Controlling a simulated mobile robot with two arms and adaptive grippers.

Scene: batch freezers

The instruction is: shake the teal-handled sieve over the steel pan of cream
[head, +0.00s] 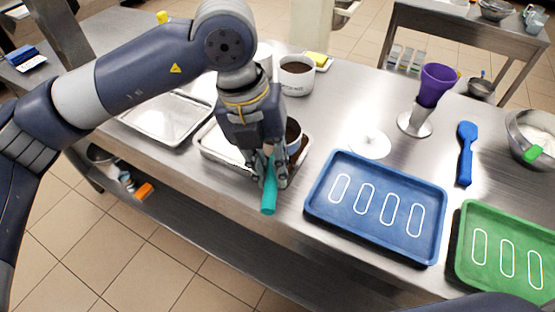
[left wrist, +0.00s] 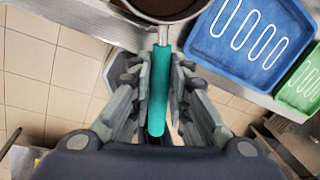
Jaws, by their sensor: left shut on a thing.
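My left gripper (head: 268,178) is shut on the teal handle (head: 269,198) of the sieve. The handle points toward the table's front edge. In the left wrist view the teal handle (left wrist: 159,92) lies between the fingers of my left gripper (left wrist: 157,85), and the sieve bowl (left wrist: 165,12) holds something dark brown. In the head view the bowl (head: 293,134) is partly hidden behind my gripper. It appears above the right part of the steel pan (head: 203,152), which has white cream in it. My gripper hides part of the pan. My right gripper is not in view.
An empty steel tray (head: 168,120) stands left of the pan. A blue tray (head: 375,205) and a green tray (head: 508,250) lie to the right. Behind are a white tub of brown powder (head: 296,77), a purple funnel (head: 434,84) and a blue spatula (head: 466,153).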

